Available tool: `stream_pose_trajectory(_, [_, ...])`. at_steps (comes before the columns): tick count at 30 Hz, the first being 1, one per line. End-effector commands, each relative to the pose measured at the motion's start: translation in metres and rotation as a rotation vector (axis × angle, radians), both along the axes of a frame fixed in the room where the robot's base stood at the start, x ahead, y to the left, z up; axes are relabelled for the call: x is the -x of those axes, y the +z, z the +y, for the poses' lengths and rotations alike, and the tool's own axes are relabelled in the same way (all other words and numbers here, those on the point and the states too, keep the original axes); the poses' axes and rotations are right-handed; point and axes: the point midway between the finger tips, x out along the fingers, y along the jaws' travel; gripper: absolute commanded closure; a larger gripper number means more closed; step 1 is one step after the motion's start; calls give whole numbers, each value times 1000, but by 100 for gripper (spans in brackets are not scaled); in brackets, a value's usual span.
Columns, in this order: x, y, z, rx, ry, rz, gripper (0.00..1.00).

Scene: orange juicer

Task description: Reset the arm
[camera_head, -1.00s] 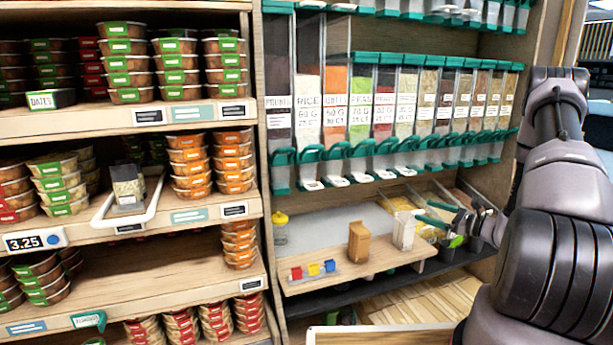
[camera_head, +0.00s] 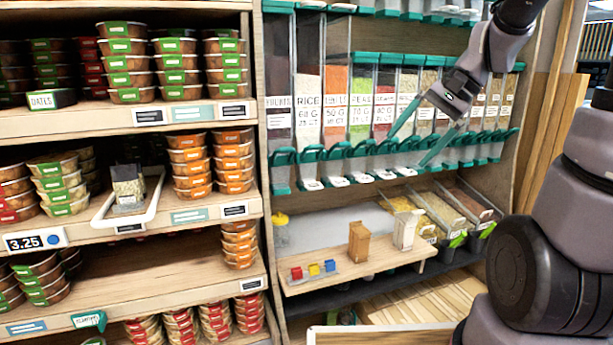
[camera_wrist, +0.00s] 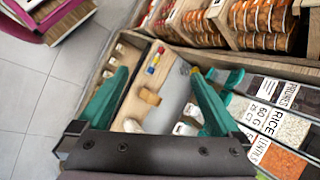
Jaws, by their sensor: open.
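My gripper (camera_head: 408,150) is raised in front of the row of clear dispensers (camera_head: 410,100) in the head view. Its two teal fingers are spread apart with nothing between them. In the wrist view my gripper (camera_wrist: 160,95) also shows open and empty. Beyond the fingers lie the wooden shelf board (camera_wrist: 135,88) and the labelled dispensers (camera_wrist: 272,120). No object is held.
A brown carton (camera_head: 358,242), a white carton (camera_head: 405,230) and small coloured blocks (camera_head: 313,270) stand on the low wooden board (camera_head: 380,262). Open bins (camera_head: 440,215) sit at its right. Shelves at left hold stacked food tubs (camera_head: 125,65) and a white tray (camera_head: 150,210).

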Motion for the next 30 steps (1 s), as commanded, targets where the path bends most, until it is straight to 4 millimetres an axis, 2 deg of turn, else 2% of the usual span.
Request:
stream_pose_trajectory(1, [13,10,1,61,28,-59,0])
stream_pose_trajectory(6, [49,35,-7,251,88,-242,0])
stream_pose_trajectory(12, [78,59,-18,415,126,-439,0])
stream_pose_trajectory(18, [89,70,-24,482,136,-531,0])
stream_pose_trajectory(30, [89,71,-25,487,136,-537,0])
